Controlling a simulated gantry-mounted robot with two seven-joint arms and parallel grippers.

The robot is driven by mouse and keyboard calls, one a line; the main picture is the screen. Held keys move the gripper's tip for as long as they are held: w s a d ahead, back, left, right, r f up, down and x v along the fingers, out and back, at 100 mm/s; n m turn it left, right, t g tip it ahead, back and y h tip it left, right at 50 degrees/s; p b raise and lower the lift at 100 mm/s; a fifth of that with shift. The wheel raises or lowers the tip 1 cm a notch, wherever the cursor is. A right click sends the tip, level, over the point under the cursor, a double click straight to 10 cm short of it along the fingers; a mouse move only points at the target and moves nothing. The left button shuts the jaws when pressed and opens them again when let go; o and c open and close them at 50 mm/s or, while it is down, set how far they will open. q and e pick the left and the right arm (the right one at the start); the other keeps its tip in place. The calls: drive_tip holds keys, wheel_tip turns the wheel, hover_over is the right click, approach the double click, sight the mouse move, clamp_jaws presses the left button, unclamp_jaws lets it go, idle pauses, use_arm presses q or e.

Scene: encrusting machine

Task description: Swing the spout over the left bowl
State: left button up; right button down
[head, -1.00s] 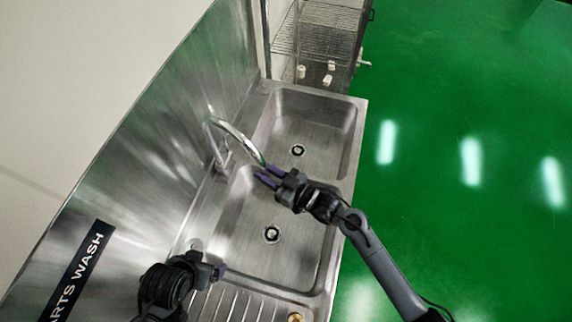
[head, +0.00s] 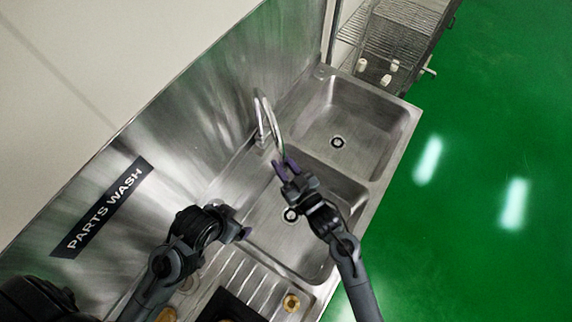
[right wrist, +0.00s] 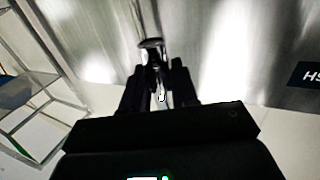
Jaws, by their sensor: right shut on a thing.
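The curved metal spout (head: 275,125) rises at the back of the steel sink and arches down toward my right gripper. My right gripper (head: 284,167) is shut on the spout near its lower end, by the back edge of the left bowl (head: 258,208) close to the divider. The right bowl (head: 355,115) lies beyond the divider and is empty. In the right wrist view the spout (right wrist: 152,44) shows between the dark fingers. My left gripper (head: 240,233) is at the left bowl's near-left edge, away from the spout; whether it is open is unclear.
A steel splashback with a PARTS WASH sign (head: 103,207) stands behind the sink. A ribbed drainboard (head: 240,275) with a dark tray and brass-coloured pieces lies at the front. A wire rack (head: 395,35) stands past the right bowl. Green floor is open at right.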

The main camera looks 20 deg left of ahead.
drive_tip(key=c, duration=1.1)
unclamp_jaws()
drive_tip(key=shift+w+a+f, duration=0.1)
drive_tip(key=shift+w+f, duration=0.05)
drive_tip(key=shift+f, duration=0.05)
drive_tip(key=shift+c, duration=0.2)
drive_tip(key=shift+o, duration=0.7)
drive_tip(key=shift+w+a+r, duration=0.1)
drive_tip(key=shift+a, duration=0.05)
use_arm(q)
drive_tip(key=shift+w+a, duration=0.1)
drive_tip(key=shift+a, duration=0.2)
use_arm(e)
drive_tip(key=shift+d, duration=0.2)
use_arm(q)
wheel_tip(320, 180, down, 2)
drive_tip(key=shift+d+b, duration=0.1)
drive_tip(key=shift+b, duration=0.95)
use_arm(e)
drive_tip(key=v, duration=1)
drive_tip(key=shift+s+d, duration=0.2)
drive_tip(key=shift+s, duration=0.15)
